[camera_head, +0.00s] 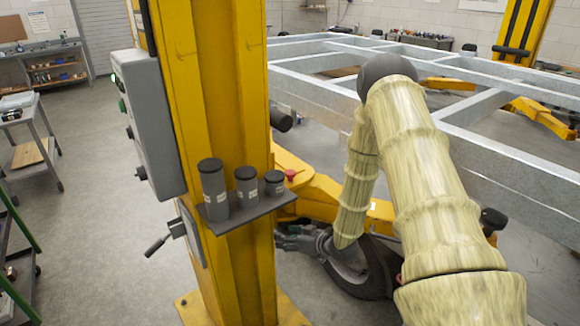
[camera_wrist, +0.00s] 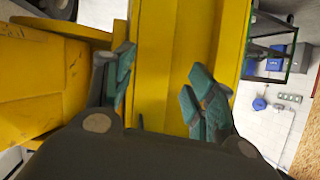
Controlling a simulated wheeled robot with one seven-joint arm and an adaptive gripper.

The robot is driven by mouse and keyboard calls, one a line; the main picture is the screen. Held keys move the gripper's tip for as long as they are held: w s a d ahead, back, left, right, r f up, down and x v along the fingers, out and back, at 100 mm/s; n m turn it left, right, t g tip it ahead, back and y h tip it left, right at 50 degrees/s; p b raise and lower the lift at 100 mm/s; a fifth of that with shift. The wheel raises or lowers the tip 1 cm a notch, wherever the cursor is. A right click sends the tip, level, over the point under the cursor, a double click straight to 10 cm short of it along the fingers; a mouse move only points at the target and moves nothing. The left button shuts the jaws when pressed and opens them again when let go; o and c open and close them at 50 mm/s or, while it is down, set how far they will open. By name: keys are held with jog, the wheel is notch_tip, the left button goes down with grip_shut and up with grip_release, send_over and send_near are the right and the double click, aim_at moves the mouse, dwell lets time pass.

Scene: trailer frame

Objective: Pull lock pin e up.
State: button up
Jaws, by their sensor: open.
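No label reading "e" can be made out, so I cannot tell which part is lock pin e. A small red-topped part (camera_head: 291,174) shows on the yellow lift arm (camera_head: 322,188) just right of the yellow post (camera_head: 228,120), in the head view. My gripper (camera_head: 292,238) is low beside the post's right side, below that red-topped part. In the wrist view my gripper (camera_wrist: 163,90) is open, with teal finger pads apart and nothing held between them. The yellow post (camera_wrist: 160,60) fills the view beyond the fingers. No pin is seen there.
A shelf (camera_head: 245,213) with three grey cylinders juts from the post above my gripper. A grey box (camera_head: 147,120) and a lever (camera_head: 160,243) are on the post's left. A wheel (camera_head: 375,285) stands on the floor. A metal frame (camera_head: 480,150) spans the right.

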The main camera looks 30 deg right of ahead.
jog(key=w+d+r+n+t+y+p, duration=0.1)
jog(key=w+d+r+t, duration=0.15)
jog(key=d+r, duration=0.55)
jog(key=n+y+p, duration=0.2)
jog(key=n+y, duration=0.1)
send_near(295, 174)
jog(key=w, duration=0.1)
jog(key=shift+t, duration=0.45)
jog(key=p+x, duration=0.1)
jog(key=x, duration=0.2)
jog(key=p+x, duration=0.1)
jog(key=x, duration=0.7)
jog(key=shift+a+f+p, duration=0.2)
jog(key=shift+f+p, duration=0.15)
jog(key=shift+p, duration=0.05)
grip_shut()
jog(key=shift+r+p, duration=0.5)
jog(key=shift+r, duration=1.3)
